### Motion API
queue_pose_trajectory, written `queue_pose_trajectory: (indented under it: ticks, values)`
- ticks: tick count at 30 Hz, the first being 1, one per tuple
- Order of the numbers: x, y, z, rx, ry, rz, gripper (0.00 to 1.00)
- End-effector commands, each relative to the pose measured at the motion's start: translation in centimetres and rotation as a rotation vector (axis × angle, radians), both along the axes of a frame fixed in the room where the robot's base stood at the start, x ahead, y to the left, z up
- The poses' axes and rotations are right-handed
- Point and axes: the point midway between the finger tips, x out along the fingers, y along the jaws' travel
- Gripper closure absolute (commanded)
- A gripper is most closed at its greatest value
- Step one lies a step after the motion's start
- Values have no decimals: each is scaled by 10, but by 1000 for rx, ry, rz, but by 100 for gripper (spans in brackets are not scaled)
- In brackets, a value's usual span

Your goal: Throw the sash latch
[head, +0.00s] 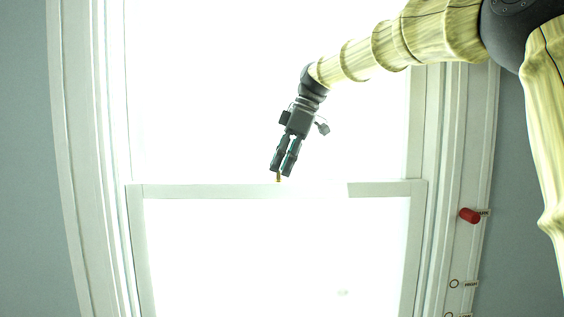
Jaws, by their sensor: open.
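The sash latch (278,178) shows as a small brass-coloured piece at the top of the lower sash's meeting rail (240,190). My gripper (280,172) points down at it from above, with its two dark fingers close to the latch's upper end. The jaws are open with a narrow gap between them. The fingers cover part of the latch, and I cannot tell whether they touch it or which way it is thrown.
White window trim (85,150) frames both sides. On the right trim are a red cylinder (469,215) with a small label and a ring (454,283) with a label below it. The bright panes are washed out. My arm comes in from the upper right.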

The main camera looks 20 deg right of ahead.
Motion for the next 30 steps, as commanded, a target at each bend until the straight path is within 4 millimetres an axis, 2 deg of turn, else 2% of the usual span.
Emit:
queue_pose_trajectory:
  ticks: [5,13,21,30]
  values:
    - [1,3,-9,0,3,-1,55]
    - [0,1,-10,0,1,-3,55]
    - [0,2,-10,0,2,-2,100]
    - [0,3,-11,0,2,-25,100]
